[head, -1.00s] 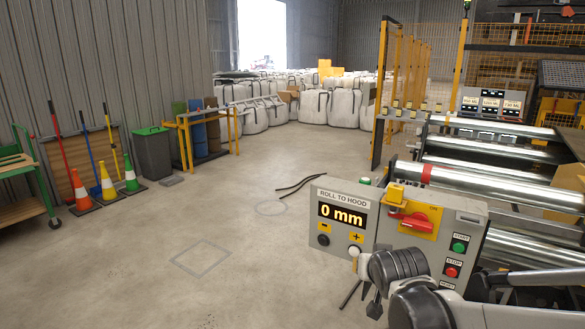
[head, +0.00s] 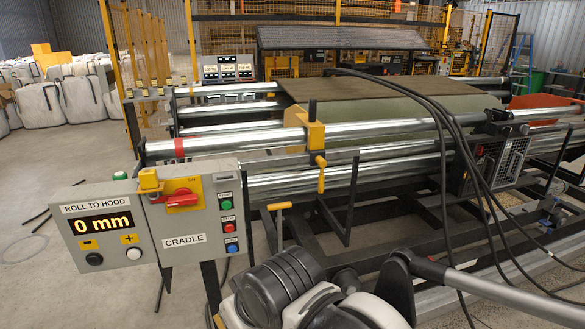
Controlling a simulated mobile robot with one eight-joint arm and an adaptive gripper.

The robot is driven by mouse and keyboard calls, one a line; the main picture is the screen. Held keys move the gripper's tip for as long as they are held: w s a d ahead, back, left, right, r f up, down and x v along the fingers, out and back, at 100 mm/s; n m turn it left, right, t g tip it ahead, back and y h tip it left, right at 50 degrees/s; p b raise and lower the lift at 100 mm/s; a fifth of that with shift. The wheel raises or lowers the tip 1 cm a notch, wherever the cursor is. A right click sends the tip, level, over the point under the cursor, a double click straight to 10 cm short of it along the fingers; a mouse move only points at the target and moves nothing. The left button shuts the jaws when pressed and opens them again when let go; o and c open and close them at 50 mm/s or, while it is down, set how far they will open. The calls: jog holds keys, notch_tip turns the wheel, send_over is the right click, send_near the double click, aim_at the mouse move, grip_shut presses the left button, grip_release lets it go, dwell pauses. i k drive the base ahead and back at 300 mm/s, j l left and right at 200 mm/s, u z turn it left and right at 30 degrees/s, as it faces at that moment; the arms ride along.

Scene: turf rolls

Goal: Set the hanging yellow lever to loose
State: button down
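The hanging yellow lever (head: 321,176) is in the head view, near the middle. It hangs about straight down below a yellow clamp block (head: 315,134) on the front steel roller (head: 390,131). A dark upright post stands on top of the block. No loose marking can be read near the lever. My arm (head: 275,288) crosses the bottom of the view, in front of and below the lever and well apart from it. I cannot make out my gripper's fingers in this view.
A grey control box (head: 190,213) marked CRADLE stands at left, with a red switch and a 0 mm display. A T-shaped yellow handle (head: 279,207) stands below the roller. Black cables (head: 450,150) hang at right. Green turf (head: 390,112) lies across the rollers behind.

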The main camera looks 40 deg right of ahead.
aim_at(319, 160)
jog(key=z, duration=1.3)
jog(key=i+l, duration=1.55)
